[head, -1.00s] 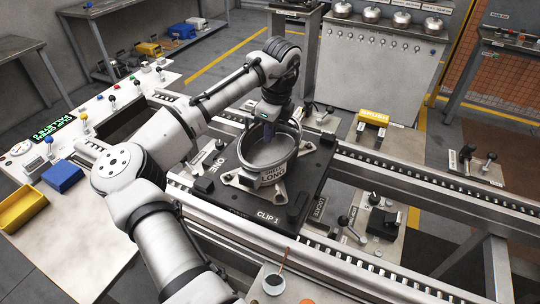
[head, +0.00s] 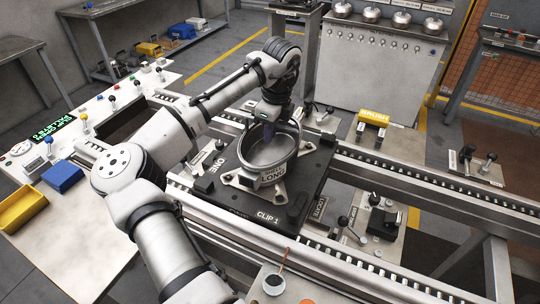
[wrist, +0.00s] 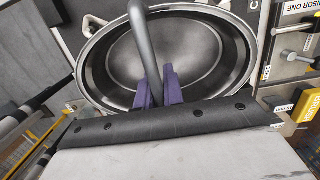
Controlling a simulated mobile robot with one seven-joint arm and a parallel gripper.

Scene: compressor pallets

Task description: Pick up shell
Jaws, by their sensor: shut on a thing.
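The shell (head: 262,158) is a round, open metal cup with a label on its front. It sits upright on the black pallet marked CLIP 1 (head: 235,207), among light metal feet. My gripper (head: 294,128) reaches down to its far rim from above. In the wrist view, my gripper's purple fingers (wrist: 159,88) are closed together at the near rim of the shell (wrist: 205,62), whose inside is open and looks empty. A dark curved bar passes between the fingers; I cannot tell what it belongs to. The exact contact at the rim is partly hidden.
The pallet rests on a roller conveyor (head: 440,190) with rails on both sides. A yellow block (head: 374,118) and lever fixtures (head: 345,222) stand around it. A console bench with a blue box (head: 62,176) and yellow bin (head: 22,207) is at left.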

